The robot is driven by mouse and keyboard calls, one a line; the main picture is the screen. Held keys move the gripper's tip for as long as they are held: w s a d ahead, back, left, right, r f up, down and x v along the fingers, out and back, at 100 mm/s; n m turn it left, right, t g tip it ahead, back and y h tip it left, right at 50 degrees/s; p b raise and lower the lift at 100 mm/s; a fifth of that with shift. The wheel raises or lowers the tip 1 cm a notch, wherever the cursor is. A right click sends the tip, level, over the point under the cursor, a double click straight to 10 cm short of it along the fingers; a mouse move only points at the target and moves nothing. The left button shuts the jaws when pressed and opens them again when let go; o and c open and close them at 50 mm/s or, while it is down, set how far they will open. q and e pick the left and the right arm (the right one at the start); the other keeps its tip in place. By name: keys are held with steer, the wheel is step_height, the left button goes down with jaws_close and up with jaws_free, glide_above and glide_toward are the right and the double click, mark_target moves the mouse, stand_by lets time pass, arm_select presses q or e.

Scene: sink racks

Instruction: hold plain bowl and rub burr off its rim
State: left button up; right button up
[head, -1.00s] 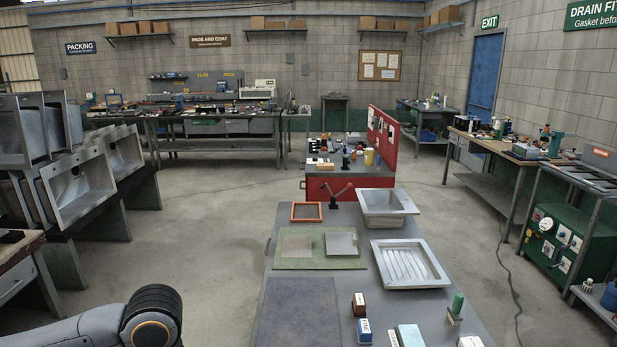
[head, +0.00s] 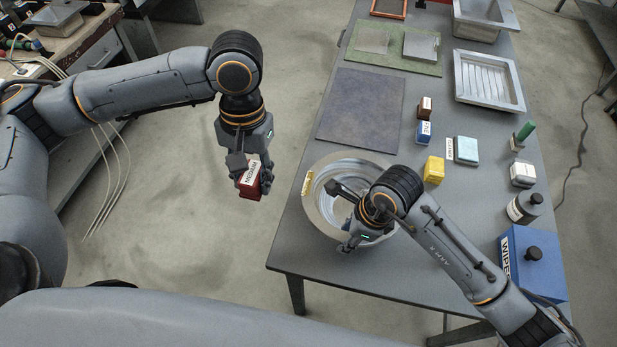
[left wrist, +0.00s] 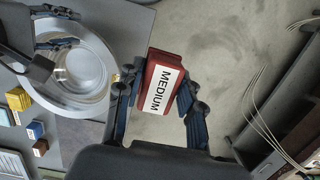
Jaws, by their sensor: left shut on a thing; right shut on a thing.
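The plain metal bowl (head: 312,209) stands on the near end of the grey bench, with a small yellow tag (head: 308,184) on its left rim. It also shows in the left wrist view (left wrist: 101,62). My right gripper (head: 348,219) is shut on the bowl at its near right side; the exact contact is partly hidden by my arm. My left gripper (head: 252,184) is shut on a dark red block labelled MEDIUM (head: 250,180), held off the bench's left edge, apart from the bowl. The block fills the jaws in the left wrist view (left wrist: 163,85). I cannot make out a burr.
A yellow block (head: 434,170), a blue block (head: 424,133), a brown block (head: 425,107) and a teal block (head: 466,150) stand beyond the bowl. A dark mat (head: 375,107) lies behind.

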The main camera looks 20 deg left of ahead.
arm_select(q)
steer(key=w+d+f+n+h, duration=0.1)
steer(key=w+d+f+n, duration=0.1)
steer(key=w+d+n, duration=0.35)
steer(key=w+d+f+n, duration=0.2)
steer(key=w+n, duration=0.1)
steer(key=w, duration=0.5)
arm_select(e)
steer(key=shift+s+f, duration=0.1)
steer(key=shift+f, duration=0.05)
arm_select(q)
glide_above(313, 173)
steer(key=shift+n+t, duration=0.25)
steer(key=shift+t, duration=0.05)
steer(key=shift+w+a+f, duration=0.1)
steer(key=shift+f, duration=1.6)
steer(key=shift+a+f, duration=0.1)
steer(key=shift+f, duration=1.6)
steer(key=shift+s+f, duration=0.2)
steer(key=shift+f, duration=0.7)
steer(key=shift+s+d, duration=0.1)
steer(key=shift+s, duration=3.5)
steer(key=shift+w, duration=3.7)
steer(key=shift+w+r, duration=0.15)
steer(key=shift+w, duration=0.05)
steer(key=shift+r, duration=0.85)
step_height(313, 173, up, 6)
